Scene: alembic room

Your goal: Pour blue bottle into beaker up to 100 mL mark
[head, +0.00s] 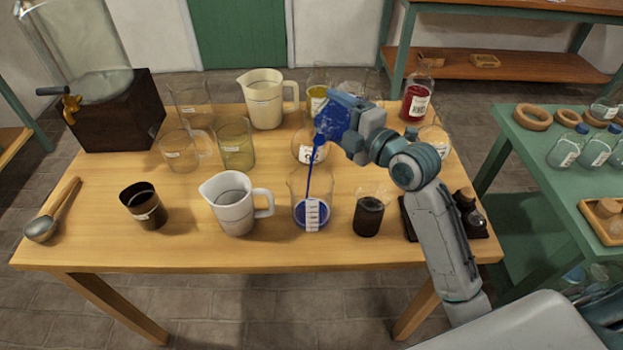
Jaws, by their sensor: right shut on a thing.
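The blue bottle (331,119) is tilted with its mouth down and to the left. My right gripper (345,112) is shut on it above the table. A thin blue stream (311,170) falls from its mouth into the clear glass beaker (300,185). The beaker stands upright near the front middle of the table, with blue liquid in its lower part and a white scale on its front. The liquid reaches part of the way up the scale; I cannot read the marks. My left gripper is not in view.
On the wooden table (95,235), a white jug (232,207) stands left of the beaker and a glass of dark liquid (368,214) stands right of it. Several glass vessels and a cream pitcher (263,100) stand behind. A red bottle (416,100) is at the back right.

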